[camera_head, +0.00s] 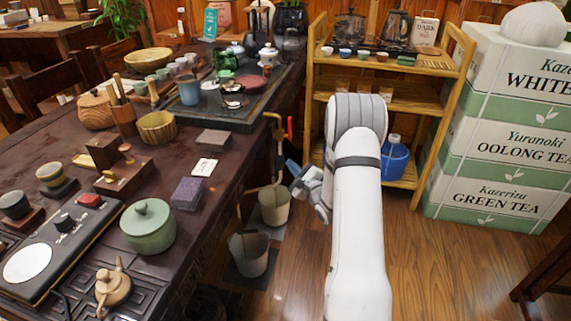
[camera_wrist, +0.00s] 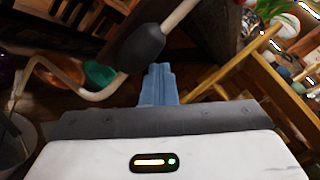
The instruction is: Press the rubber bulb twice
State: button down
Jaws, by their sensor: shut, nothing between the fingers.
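The rubber bulb (camera_wrist: 142,47) is a dark grey oval on a pale tube (camera_wrist: 95,97), seen in the wrist view just above and left of the tips of my gripper (camera_wrist: 158,70). The blue fingers are shut together with nothing between them. Whether the fingertips touch the bulb or are a little apart from it, I cannot tell. In the head view my gripper (camera_head: 292,167) is beside the right edge of the table, above a bucket (camera_head: 274,207). The bulb is not clear in that view; a pale tube (camera_head: 277,172) shows near the gripper.
A second bucket (camera_head: 249,254) stands nearer on the floor. The dark tea table (camera_head: 225,215) is at left, crowded with tea ware. A wooden shelf (camera_head: 458,75) with a blue jug (camera_head: 395,162) stands behind my arm. Open floor (camera_head: 430,265) lies at right.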

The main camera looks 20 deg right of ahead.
jog(key=shift+s+d, duration=0.6)
jog(key=shift+d, duration=0.25)
jog(key=shift+s+d, duration=0.7)
jog(key=shift+d, duration=0.35)
jog(key=shift+s+d, duration=0.7)
jog(key=shift+d, duration=0.35)
jog(key=s+a+r+n+g+h+p, duration=0.2)
jog(key=r+n+p, duration=0.25)
jog(key=r, duration=0.35)
jog(key=s+a+r+n+g+h+p, duration=0.1)
jog(key=a+r+n+g+p, duration=0.2)
jog(key=r+p, duration=0.45)
jog(key=s+a+r+n+g+h+p, duration=0.2)
jog(key=r+n+p, duration=0.15)
jog(key=r, duration=0.65)
jog(key=s+a+r+n+g+p, duration=0.3)
jog(key=s+a+r+n+p, duration=0.1)
jog(key=s, duration=0.5)
jog(key=s+a+r+n+g+y+p, duration=0.1)
jog(key=s+a+r+n+g+p, duration=0.2)
jog(key=s+r, duration=0.4)
jog(key=s+a+r+n+g+p, duration=0.3)
jog(key=s+a+r+n+p, duration=0.3)
jog(key=s, duration=0.6)
jog(key=shift+a+y, duration=0.25)
jog(key=shift+y, duration=0.15)
